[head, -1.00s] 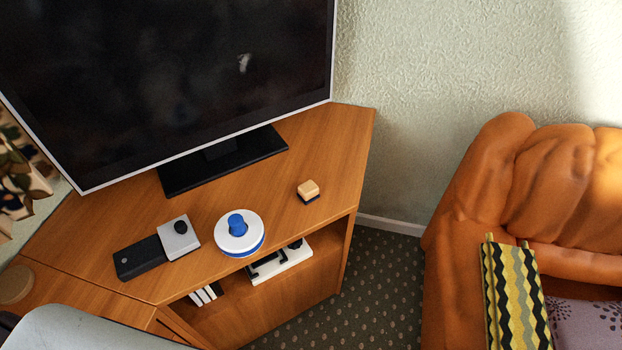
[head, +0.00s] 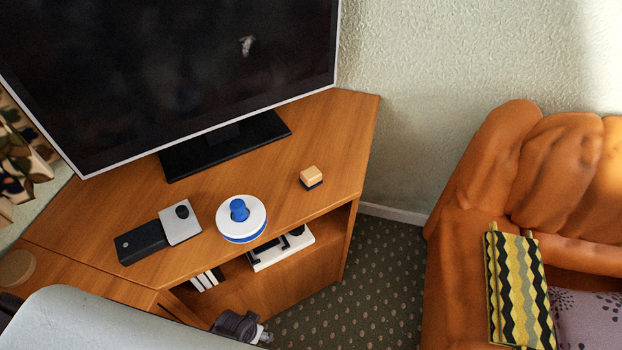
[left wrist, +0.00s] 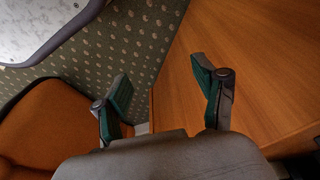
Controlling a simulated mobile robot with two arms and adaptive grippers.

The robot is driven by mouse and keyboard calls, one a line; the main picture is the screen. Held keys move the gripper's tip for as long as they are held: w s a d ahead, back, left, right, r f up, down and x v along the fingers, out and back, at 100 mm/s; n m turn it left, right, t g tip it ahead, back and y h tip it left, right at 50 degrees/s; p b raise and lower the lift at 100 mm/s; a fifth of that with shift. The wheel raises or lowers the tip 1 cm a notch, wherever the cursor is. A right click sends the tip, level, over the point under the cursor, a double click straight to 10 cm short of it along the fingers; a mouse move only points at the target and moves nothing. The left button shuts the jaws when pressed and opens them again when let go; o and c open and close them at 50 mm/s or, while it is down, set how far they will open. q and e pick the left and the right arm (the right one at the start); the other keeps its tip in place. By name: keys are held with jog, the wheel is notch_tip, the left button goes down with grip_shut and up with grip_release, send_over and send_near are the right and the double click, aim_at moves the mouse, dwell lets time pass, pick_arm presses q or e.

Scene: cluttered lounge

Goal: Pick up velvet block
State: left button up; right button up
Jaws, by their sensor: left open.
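The small block (head: 311,177), tan on top with a dark blue underside, sits on the wooden TV cabinet (head: 335,125) near its right front edge. It appears to be the velvet block. I do not see it in the left wrist view. My left gripper (left wrist: 160,70) is open and empty in the left wrist view, with green pads on its fingers. It is over the carpet and the cabinet's edge. My right gripper is not in view.
A white and blue round object (head: 241,219) stands left of the block. A black and silver device (head: 158,236) lies further left. A large TV (head: 180,70) stands behind. An orange sofa (head: 480,180) is at the right. Bare cabinet top surrounds the block.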

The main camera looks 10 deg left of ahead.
pick_arm(q)
jog(key=w+d+r, duration=0.4)
jog(key=w+r, duration=0.6)
jog(key=r, duration=0.1)
notch_tip(320, 180, up, 36)
jog(key=m+h+b, duration=0.2)
jog(key=m, duration=0.4)
send_over(311, 173)
jog(key=s+a, duration=0.3)
jog(key=s, duration=0.1)
jog(key=shift+t, duration=0.3)
jog(key=x, duration=0.8)
jog(key=shift+w+d+f, duration=0.15)
jog(key=shift+w, duration=0.2)
jog(key=shift+x, duration=2.7)
jog(key=shift+s, duration=0.1)
jog(key=c, duration=1.2)
jog(key=shift+c, duration=0.2)
